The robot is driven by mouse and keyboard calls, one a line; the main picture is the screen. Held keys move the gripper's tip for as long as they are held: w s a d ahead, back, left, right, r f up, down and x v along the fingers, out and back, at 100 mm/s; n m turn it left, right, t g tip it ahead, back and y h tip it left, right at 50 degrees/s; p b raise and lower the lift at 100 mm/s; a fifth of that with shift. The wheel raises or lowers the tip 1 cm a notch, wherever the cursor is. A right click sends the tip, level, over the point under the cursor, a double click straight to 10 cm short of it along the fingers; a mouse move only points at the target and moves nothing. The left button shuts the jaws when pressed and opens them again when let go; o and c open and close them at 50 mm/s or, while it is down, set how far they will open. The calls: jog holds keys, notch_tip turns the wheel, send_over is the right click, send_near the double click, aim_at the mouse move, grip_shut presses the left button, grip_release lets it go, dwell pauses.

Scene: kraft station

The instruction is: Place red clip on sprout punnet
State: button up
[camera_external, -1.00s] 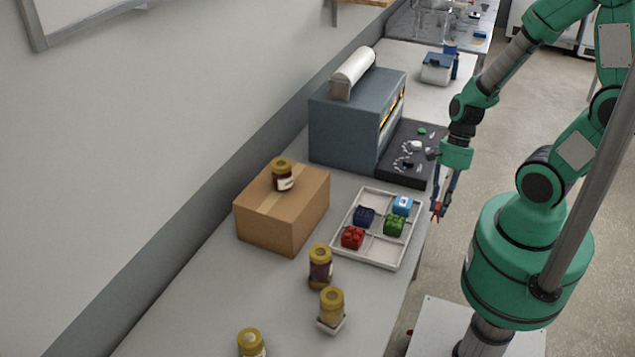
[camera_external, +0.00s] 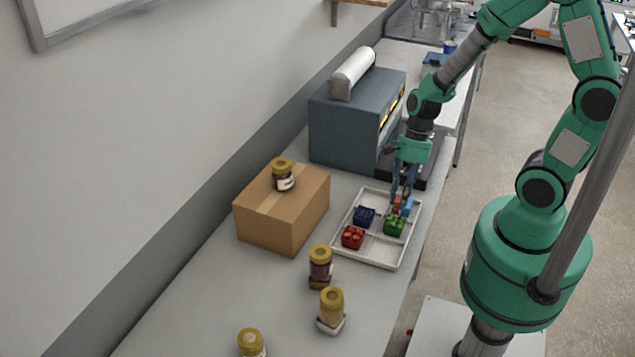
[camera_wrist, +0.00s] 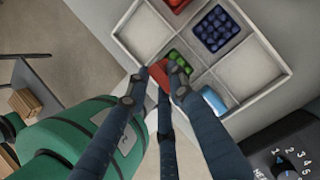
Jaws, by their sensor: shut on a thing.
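My gripper (camera_external: 402,198) is shut on the red clip (camera_wrist: 159,74) and points down over the tray's right side, near the light blue box. The clip sits between the fingertips (camera_wrist: 158,84) in the wrist view. A punnet with green contents (camera_external: 394,225), most likely the sprout punnet, stands in the tray just in front of the gripper. It also shows in the wrist view (camera_wrist: 180,58), partly hidden by the fingers and clip. The clip appears above and apart from it, though the exact gap is unclear.
The white divided tray (camera_external: 371,262) also holds a dark blue punnet (camera_external: 363,216), a red punnet (camera_external: 352,238) and a light blue box (camera_wrist: 213,101). A cardboard box (camera_external: 275,225), jars (camera_external: 320,265) and a grey machine (camera_external: 340,130) stand nearby.

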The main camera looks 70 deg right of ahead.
jog(key=shift+f+b, duration=0.5)
jog(key=shift+f, duration=1.3)
jog(key=shift+f, duration=0.1)
jog(key=o, duration=0.9)
jog(key=shift+c, duration=0.2)
jog(key=p+v, duration=0.2)
jog(key=v, duration=1)
jog(key=shift+r, duration=0.25)
